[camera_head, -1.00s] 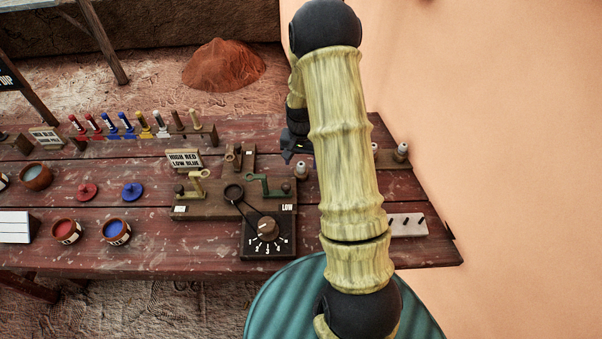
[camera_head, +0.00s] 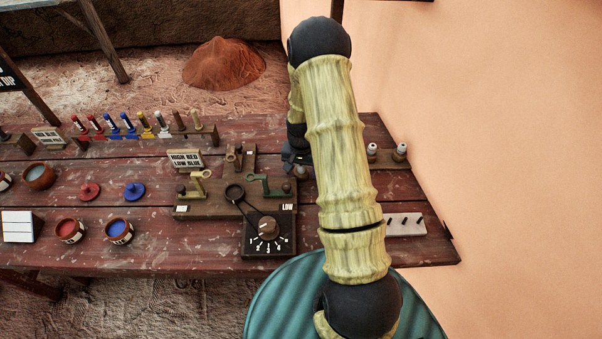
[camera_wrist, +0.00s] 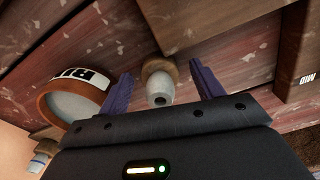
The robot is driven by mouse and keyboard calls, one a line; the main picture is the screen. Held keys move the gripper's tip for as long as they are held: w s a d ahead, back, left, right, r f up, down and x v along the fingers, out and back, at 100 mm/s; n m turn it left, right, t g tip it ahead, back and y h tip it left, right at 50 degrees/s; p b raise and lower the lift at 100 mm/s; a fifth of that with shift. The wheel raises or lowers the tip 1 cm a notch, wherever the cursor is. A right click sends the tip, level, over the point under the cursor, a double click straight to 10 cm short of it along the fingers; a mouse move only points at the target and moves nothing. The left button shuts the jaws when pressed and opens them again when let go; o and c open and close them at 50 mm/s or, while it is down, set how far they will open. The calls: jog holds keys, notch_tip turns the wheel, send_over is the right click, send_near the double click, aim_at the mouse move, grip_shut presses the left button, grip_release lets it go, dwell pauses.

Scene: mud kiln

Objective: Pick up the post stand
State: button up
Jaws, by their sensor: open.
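In the wrist view, my gripper (camera_wrist: 164,84) is open, with one dark finger on each side of a small pale-topped post on a round wooden base (camera_wrist: 158,84). This looks like the post stand, but I cannot be sure. It stands on the table between the fingers, and I see no finger closed on it. In the head view, my gripper (camera_head: 294,158) is partly hidden behind my arm, and a small pale post shows just beside it (camera_head: 301,172).
In the wrist view, a labelled round pot (camera_wrist: 72,104) is close left of the gripper. A wooden block marked MID (camera_wrist: 300,60) is at right. In the head view, a lever board (camera_head: 222,210) and dial box (camera_head: 268,236) stand near. Two small pale-topped posts (camera_head: 400,151) sit at right.

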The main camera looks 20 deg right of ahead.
jog(key=shift+c, duration=0.3)
jog(key=c, duration=0.9)
jog(key=shift+r, duration=0.15)
notch_tip(320, 180, up, 10)
jog(key=shift+f+b, duration=0.1)
jog(key=shift+b, duration=0.7)
